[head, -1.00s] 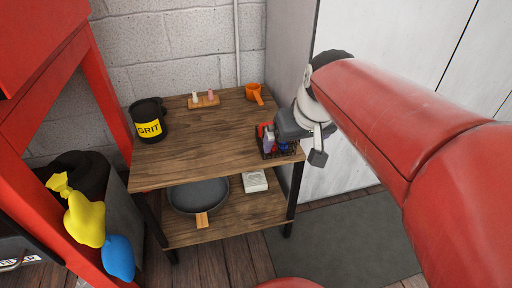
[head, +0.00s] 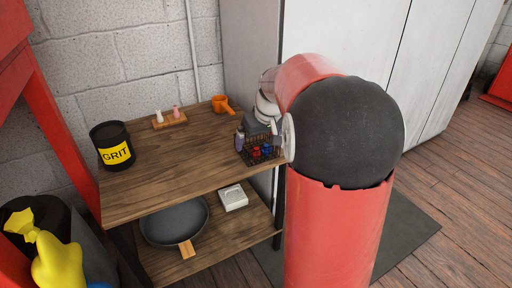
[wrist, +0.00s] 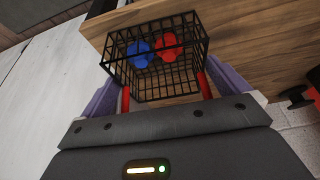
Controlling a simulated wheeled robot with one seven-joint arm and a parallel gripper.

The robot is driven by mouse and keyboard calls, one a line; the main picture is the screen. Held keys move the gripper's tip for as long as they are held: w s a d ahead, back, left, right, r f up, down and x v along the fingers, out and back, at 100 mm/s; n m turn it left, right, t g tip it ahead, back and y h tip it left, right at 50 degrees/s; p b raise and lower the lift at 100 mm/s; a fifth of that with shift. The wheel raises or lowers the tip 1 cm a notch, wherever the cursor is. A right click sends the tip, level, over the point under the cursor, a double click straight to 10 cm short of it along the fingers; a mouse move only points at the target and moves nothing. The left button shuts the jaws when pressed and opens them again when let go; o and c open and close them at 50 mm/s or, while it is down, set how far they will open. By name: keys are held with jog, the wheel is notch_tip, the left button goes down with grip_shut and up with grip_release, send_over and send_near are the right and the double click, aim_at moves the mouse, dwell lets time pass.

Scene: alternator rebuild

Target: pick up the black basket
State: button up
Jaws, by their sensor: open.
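The black wire basket (head: 261,159) stands at the right front edge of the wooden table top in the head view. It holds a blue item (wrist: 140,53) and a red item (wrist: 165,46). In the wrist view the basket (wrist: 165,82) lies straight ahead of my gripper (wrist: 164,91). My gripper is open, with a purple finger with a red pad on each side of the basket's near part. I cannot tell whether either pad touches the wire. In the head view my arm hides part of my gripper.
The table (head: 165,180) also bears a black GRIT bucket (head: 113,146), a small wooden holder (head: 169,120) and an orange cup (head: 222,104). A pan (head: 175,220) and a white box (head: 233,197) are on the lower shelf. A tall white cabinet (head: 340,40) stands behind at right.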

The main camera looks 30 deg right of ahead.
jog(key=shift+x, duration=1.1)
jog(key=c, duration=0.7)
jog(key=shift+o, duration=0.2)
jog(key=shift+r, duration=0.1)
